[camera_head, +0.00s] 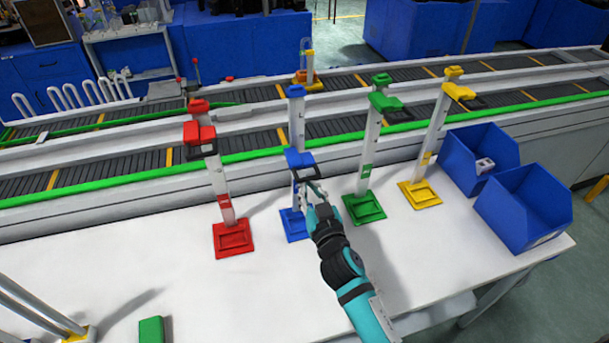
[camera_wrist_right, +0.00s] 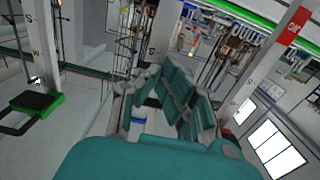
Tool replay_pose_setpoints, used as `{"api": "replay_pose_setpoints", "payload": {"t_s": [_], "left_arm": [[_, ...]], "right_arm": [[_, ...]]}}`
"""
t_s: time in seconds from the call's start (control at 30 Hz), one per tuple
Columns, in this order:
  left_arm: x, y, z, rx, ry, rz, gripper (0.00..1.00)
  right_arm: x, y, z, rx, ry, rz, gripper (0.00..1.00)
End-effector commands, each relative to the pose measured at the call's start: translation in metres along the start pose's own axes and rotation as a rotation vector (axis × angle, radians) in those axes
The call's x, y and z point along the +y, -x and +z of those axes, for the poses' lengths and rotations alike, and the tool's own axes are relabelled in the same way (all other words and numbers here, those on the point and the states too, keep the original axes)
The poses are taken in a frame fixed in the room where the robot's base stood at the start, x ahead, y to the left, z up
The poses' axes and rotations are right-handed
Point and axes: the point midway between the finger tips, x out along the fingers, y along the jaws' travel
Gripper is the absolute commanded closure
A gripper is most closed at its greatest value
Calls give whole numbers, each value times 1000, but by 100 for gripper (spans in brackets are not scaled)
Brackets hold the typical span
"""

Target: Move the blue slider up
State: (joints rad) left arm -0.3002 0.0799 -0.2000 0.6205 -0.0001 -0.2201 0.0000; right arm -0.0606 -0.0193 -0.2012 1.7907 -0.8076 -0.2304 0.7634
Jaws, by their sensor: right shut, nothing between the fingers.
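The blue slider (camera_head: 298,160) sits about midway up the blue-topped white post, with its dark handle loop facing the front right. The post has a blue cap (camera_head: 296,91) and a blue base (camera_head: 295,224). My right gripper (camera_head: 312,188) is just below and in front of the slider, close to the handle loop. I cannot tell whether they touch. In the right wrist view my teal fingers (camera_wrist_right: 178,98) are shut with nothing held. My left gripper is in neither view.
The red slider (camera_head: 199,136) stands left; the green slider (camera_head: 384,102) and yellow slider (camera_head: 458,92) stand right, each on its own post. Blue bins (camera_head: 524,207) stand at the table's right end. A green block (camera_head: 151,330) lies front left. A conveyor runs behind.

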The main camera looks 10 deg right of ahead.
Motion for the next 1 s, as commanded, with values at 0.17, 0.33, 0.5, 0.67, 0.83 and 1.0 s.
{"api": "replay_pose_setpoints", "payload": {"t_s": [0.17, 0.33, 0.5, 0.67, 0.83, 1.0], "left_arm": [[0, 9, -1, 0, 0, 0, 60], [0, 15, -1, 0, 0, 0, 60], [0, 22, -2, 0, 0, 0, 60], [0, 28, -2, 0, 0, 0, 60], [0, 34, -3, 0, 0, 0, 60], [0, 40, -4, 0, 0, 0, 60]], "right_arm": [[0, -1, -13, 8, -1, 0, 100], [0, -1, -20, 8, 0, 0, 100], [0, -1, -27, 8, 0, 0, 100], [0, -1, -33, 8, -1, 0, 100], [0, -1, -40, 8, -1, 0, 100], [0, -1, -47, 8, 0, 0, 100]]}}
